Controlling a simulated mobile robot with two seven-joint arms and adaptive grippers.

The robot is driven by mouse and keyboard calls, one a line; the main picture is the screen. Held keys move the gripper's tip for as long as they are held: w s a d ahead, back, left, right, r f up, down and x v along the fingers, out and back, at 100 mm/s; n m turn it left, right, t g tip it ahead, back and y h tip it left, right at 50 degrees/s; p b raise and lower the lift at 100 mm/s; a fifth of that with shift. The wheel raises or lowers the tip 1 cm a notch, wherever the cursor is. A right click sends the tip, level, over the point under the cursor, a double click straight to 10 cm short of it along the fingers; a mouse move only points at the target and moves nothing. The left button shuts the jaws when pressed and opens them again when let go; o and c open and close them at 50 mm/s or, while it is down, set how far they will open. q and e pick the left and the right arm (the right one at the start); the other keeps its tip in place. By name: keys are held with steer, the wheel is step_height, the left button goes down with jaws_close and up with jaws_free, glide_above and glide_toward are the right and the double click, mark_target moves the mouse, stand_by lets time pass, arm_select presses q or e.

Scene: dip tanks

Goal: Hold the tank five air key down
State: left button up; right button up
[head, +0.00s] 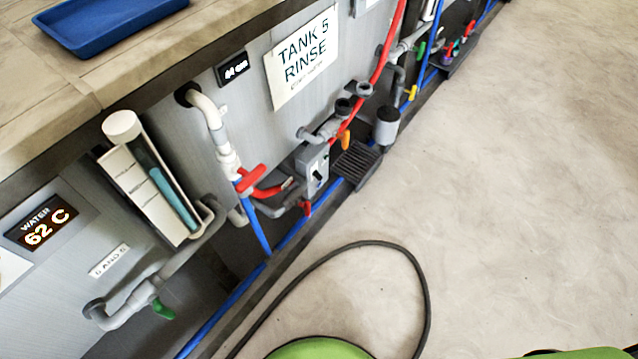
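The sign "TANK 5 RINSE" (303,57) is on the grey tank wall. Below it, low on the wall, is a small grey control box (314,168) with a small dark key or switch on its face. No label on it is readable, so I cannot tell for sure that it is the air key, or whether it is pressed. Neither of my grippers shows, and nothing is seen touching the box.
A red-handled valve (250,179) and pipes stick out left of the box. A black grate (357,163) and a grey-white canister (386,126) are to its right. A black hose (420,275) loops over the otherwise open floor. A blue tray (105,22) lies on the ledge.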

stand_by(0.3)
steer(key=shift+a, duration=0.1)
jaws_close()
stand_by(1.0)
